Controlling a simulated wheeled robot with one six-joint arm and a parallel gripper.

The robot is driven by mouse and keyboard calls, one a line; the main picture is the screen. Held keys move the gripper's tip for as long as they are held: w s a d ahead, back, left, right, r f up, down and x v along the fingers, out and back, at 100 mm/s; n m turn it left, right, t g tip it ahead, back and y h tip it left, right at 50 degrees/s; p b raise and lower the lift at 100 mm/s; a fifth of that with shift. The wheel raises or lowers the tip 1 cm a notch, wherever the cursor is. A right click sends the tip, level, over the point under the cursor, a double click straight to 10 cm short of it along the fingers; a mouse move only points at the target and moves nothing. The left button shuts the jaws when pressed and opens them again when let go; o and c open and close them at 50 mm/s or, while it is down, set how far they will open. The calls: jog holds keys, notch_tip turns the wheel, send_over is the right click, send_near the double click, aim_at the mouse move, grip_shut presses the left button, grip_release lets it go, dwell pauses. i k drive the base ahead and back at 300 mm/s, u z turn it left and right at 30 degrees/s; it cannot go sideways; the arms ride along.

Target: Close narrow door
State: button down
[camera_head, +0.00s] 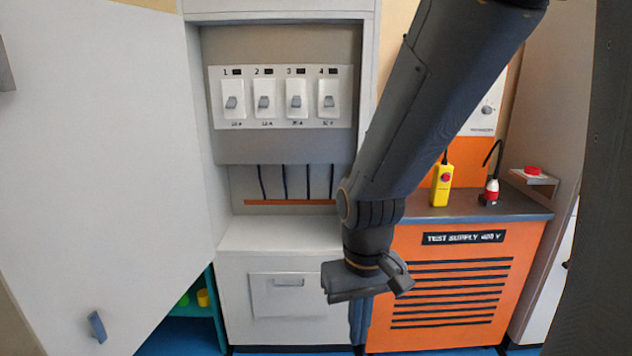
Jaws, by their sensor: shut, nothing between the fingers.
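A tall light grey door (105,170) stands swung open on the left, with its broad face towards me. A small blue-grey handle (97,326) sits near its lower edge. The door is beside a tall grey cabinet (280,150), whose upper compartment is open and shows a panel of numbered switches (281,97). My gripper (366,287) is shut and empty. It hangs in front of the cabinet's lower right side, well to the right of the door and apart from it. My arm hides part of the cabinet's right edge.
An orange test supply unit (450,285) stands right of the cabinet, with a yellow pendant (442,184) and a red-and-white plug (490,191) on top. A red button (532,170) is on a bracket further right. A teal shelf (210,308) shows behind the door's lower edge.

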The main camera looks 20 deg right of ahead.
aim_at(104, 208)
jog(key=k, duration=0.95)
jog(key=u, duration=0.8)
jog(key=i, duration=1.1)
jog(key=u, duration=0.25)
